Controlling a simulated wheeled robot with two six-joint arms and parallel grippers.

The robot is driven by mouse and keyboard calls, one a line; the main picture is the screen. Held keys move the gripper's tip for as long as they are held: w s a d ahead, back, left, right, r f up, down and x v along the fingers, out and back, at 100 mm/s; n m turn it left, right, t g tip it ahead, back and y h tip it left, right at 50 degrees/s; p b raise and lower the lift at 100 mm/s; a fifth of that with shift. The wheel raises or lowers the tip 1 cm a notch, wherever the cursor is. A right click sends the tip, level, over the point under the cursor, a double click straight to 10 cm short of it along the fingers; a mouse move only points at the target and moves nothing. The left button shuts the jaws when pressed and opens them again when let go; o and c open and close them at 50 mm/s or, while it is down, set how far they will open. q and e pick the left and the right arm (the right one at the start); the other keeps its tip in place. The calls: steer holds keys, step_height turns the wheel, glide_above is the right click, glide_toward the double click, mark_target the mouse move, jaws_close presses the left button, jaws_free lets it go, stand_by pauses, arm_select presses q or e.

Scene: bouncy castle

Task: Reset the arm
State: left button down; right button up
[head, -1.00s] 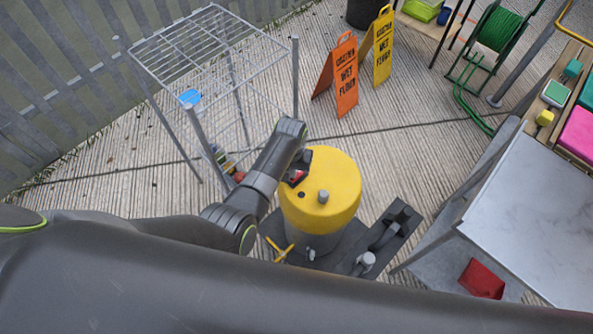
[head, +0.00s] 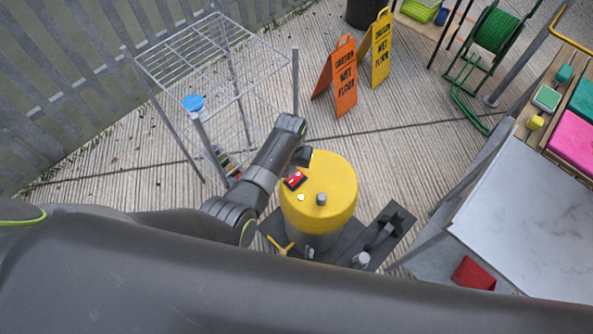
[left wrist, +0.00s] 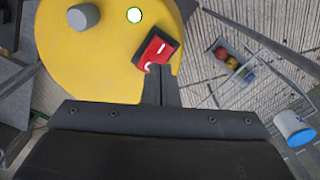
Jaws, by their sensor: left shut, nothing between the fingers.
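My left arm reaches in from the left, and its dark left gripper (head: 302,156) is at the upper left edge of the yellow-topped machine (head: 335,190). The gripper is shut and empty, apart from the red switch (head: 294,179) on the machine's top. The switch also shows in the left wrist view (left wrist: 157,49), uncovered, with white marks. Beside it a small round light (head: 301,197) looks bright; it shows white with a green rim in the left wrist view (left wrist: 134,15). A grey knob (head: 321,199) stands on the same top. My right gripper is not in view.
A wire rack (head: 215,60) stands at the back left with a blue-topped can (head: 193,102) on it. Orange (head: 338,80) and yellow (head: 378,50) wet-floor signs stand behind. A grey table (head: 540,215) is at right. Floor between rack and signs is clear.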

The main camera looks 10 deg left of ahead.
arm_select(q)
steer(key=shift+r+p, duration=0.6)
steer(key=shift+r, duration=0.3)
steer(key=shift+s+a+f, duration=0.1)
steer(key=shift+s+f, duration=0.05)
steer(key=shift+f, duration=0.2)
steer(key=s+a+f+b, duration=0.3)
steer(key=s+a+f, duration=0.2)
steer(key=s+f, duration=0.55)
steer(key=s+a+f+b, duration=0.45)
steer(key=s+f, duration=0.25)
steer(key=f, duration=0.7)
steer(key=s+a+f+b, duration=0.2)
steer(key=s+a+f, duration=0.3)
steer(key=s, duration=0.8)
steer(key=s+a+f+n+t+y+b, duration=0.1)
steer(key=s+a+f+b, duration=0.2)
steer(key=s, duration=0.9)
step_height(320, 180, down, 4)
steer(key=shift+s+a+r, duration=0.2)
steer(key=shift+s+a, duration=0.15)
steer(key=shift+a, duration=0.85)
